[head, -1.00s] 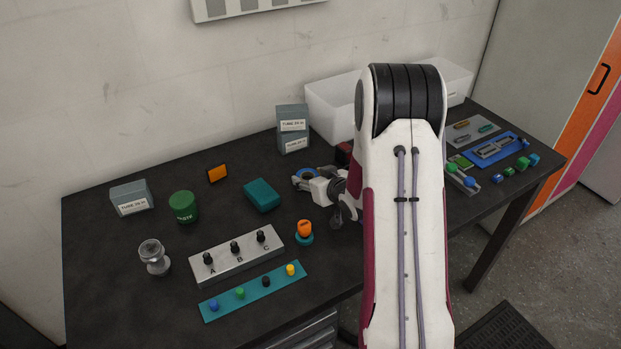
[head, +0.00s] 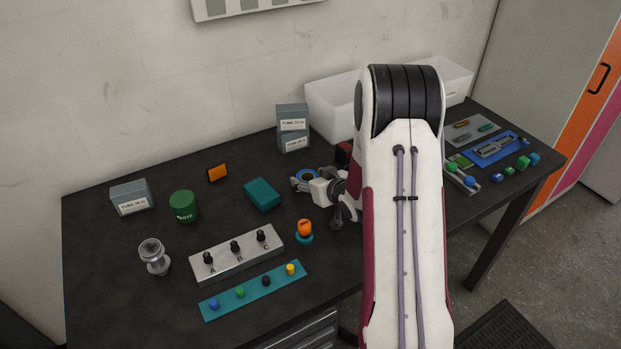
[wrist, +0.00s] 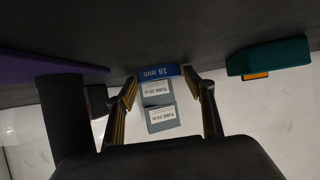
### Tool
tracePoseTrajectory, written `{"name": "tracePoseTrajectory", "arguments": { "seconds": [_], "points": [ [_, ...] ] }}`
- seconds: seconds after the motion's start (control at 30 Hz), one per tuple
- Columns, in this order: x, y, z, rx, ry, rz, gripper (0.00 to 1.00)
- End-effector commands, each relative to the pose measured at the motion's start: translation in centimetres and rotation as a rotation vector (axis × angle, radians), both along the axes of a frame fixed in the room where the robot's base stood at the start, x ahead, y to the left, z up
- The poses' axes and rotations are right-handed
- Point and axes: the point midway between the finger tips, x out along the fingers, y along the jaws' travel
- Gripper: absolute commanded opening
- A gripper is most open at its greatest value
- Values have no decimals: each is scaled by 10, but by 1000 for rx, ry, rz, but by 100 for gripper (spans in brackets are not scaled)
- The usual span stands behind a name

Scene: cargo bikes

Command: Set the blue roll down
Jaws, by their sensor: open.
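The blue roll (head: 307,174) rests on the dark table, in front of the stacked grey tube boxes, and is partly hidden by my gripper in the head view. In the wrist view the blue roll (wrist: 158,71) shows a "16 mm" label and stands against the tabletop, between the tips of the fingers. My gripper (head: 304,184) is low over the table at the roll. In the wrist view my gripper (wrist: 165,84) is open, with a dark gap showing on the right side of the roll; contact on the left side is unclear.
Grey tube boxes (head: 292,128) are stacked behind the roll. A teal box (head: 262,194) lies to the left, with an orange block (head: 217,173) beyond it. An orange-topped piece (head: 304,229) stands in front. White bins (head: 330,105) are at the back, partly hidden by my arm.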

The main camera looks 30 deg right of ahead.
Motion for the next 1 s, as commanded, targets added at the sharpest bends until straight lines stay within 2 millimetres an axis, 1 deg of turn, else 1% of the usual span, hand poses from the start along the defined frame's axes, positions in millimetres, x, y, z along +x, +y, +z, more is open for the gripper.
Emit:
{"name": "tracePoseTrajectory", "arguments": {
  "seconds": [0.17,0.47,0.8,1.0],
  "points": [
    [-4,0,4,1,0,0,53],
    [-29,1,19,-1,-1,-1,53],
    [-26,1,55,-1,-3,0,53],
    [-26,1,73,-1,-2,0,53]
  ]
}}
